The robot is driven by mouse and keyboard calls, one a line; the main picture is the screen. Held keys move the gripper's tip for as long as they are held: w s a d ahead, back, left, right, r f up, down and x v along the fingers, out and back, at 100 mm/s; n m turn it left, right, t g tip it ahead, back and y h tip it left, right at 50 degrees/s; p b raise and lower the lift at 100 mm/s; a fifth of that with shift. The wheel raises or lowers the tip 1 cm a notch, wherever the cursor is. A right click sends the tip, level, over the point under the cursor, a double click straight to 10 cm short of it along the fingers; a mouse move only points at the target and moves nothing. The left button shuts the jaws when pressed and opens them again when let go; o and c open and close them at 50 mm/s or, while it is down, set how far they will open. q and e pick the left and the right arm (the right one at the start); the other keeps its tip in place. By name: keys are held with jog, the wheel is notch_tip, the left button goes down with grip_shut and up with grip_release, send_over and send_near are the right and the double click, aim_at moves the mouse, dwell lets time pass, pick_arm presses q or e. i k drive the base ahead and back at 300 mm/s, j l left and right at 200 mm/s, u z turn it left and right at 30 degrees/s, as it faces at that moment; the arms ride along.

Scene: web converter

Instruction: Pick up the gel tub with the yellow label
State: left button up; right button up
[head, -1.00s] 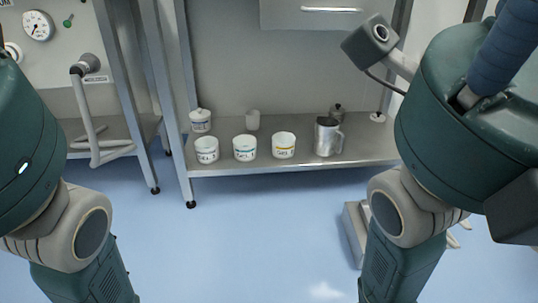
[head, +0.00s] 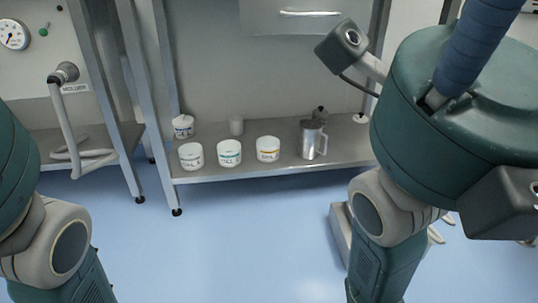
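The gel tub with the yellow label (head: 268,150) is a white open-topped tub with a yellow band. It stands upright on the low metal shelf (head: 235,171), rightmost in a row of three similar white tubs. The tub with a teal label (head: 229,153) stands to its left, and another white tub (head: 191,156) stands at the row's left end. A metal jug (head: 312,139) stands to its right. My two arms show at the left and right edges of the head view, but neither gripper is in view. Nothing touches the yellow-label tub.
Metal posts frame the shelf. A grey box-like base (head: 340,235) stands on the floor behind my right arm. The blue floor (head: 240,240) before the shelf is clear.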

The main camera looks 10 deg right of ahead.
aim_at(268, 149)
jog(key=i+l+z, duration=0.35)
jog(key=i+z, duration=0.7)
jog(key=i+l, duration=0.05)
